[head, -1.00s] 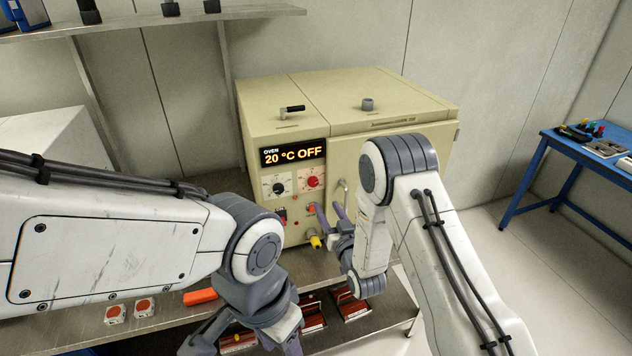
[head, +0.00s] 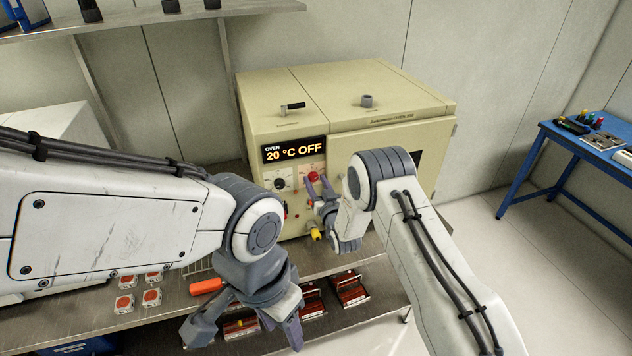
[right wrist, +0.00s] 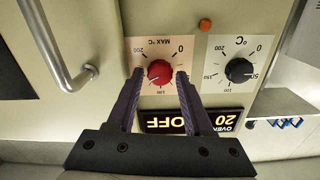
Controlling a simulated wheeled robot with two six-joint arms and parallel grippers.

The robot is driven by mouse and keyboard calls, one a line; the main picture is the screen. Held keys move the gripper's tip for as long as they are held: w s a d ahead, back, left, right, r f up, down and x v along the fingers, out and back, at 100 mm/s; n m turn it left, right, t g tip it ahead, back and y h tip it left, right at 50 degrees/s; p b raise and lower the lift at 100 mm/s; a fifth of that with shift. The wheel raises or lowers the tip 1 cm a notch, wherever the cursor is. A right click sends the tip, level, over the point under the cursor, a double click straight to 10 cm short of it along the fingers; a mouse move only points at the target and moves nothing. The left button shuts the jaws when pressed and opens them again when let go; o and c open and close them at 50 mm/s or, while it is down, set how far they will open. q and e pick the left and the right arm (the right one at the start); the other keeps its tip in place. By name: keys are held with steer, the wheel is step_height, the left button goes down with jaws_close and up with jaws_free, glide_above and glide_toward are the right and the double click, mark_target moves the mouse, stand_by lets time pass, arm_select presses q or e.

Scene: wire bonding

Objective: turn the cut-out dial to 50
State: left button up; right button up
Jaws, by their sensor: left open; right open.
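My left gripper (head: 246,333) is open and empty, low over the bench.
The black °C dial (right wrist: 240,71) is beside the red one. The oven display (head: 293,150) reads 20 °C OFF. A bar handle (right wrist: 65,65) sticks out near the dials. A yellow knob (head: 315,235) is below.

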jaws_close()
steer(key=shift+f+n+b, duration=0.2)
steer(key=shift+n+b, duration=0.3)
steer(key=shift+b, duration=0.4)
steer(key=n+b, duration=1.1)
steer(key=b, duration=0.4)
steer(key=shift+f, duration=0.2)
steer(key=n+b, duration=1.1)
steer(key=b, duration=0.2)
steer(key=shift+s+a, duration=0.1)
steer(key=shift+r+n+b, duration=0.15)
steer(key=shift+n+b, duration=1.45)
steer(key=shift+n, duration=0.1)
jaws_free()
steer(key=shift+r, duration=0.1)
